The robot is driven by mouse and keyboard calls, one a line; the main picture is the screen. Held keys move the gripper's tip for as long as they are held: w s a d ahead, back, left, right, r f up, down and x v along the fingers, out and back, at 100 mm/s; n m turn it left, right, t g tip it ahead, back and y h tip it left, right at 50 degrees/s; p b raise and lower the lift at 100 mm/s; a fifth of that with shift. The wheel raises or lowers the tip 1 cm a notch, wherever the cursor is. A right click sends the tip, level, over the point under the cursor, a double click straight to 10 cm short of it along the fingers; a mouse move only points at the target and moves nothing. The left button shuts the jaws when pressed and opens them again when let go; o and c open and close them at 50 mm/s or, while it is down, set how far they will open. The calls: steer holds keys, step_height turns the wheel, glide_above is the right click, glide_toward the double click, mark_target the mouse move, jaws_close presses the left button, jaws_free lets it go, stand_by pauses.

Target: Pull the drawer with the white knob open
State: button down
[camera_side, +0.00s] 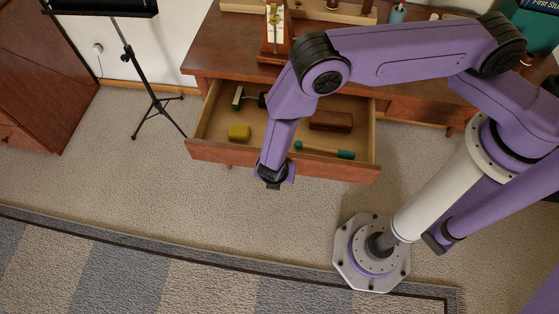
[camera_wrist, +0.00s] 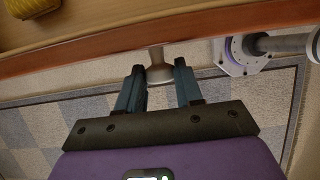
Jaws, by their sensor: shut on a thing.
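The wooden drawer (camera_side: 340,170) is pulled well out from under the desk, and its inside shows in the side view. Its front edge (camera_wrist: 100,45) crosses the top of the wrist view. The white knob (camera_wrist: 157,55) stands out from the middle of the drawer front, between my gripper's two dark fingers. My gripper (camera_wrist: 159,72) is shut on the knob. In the side view my gripper (camera_side: 272,182) is in front of the drawer front, and the knob is hidden there.
A music stand (camera_side: 150,92) stands left of the desk (camera_side: 225,50). Carpet (camera_side: 130,190) in front of the drawer is clear.

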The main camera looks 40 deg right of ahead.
steer(key=shift+s+a, duration=0.1)
steer(key=shift+s, duration=0.05)
steer(key=c, duration=0.8)
jaws_free()
steer(key=shift+o, duration=0.2)
steer(key=v, duration=1.7)
steer(key=shift+r, duration=0.2)
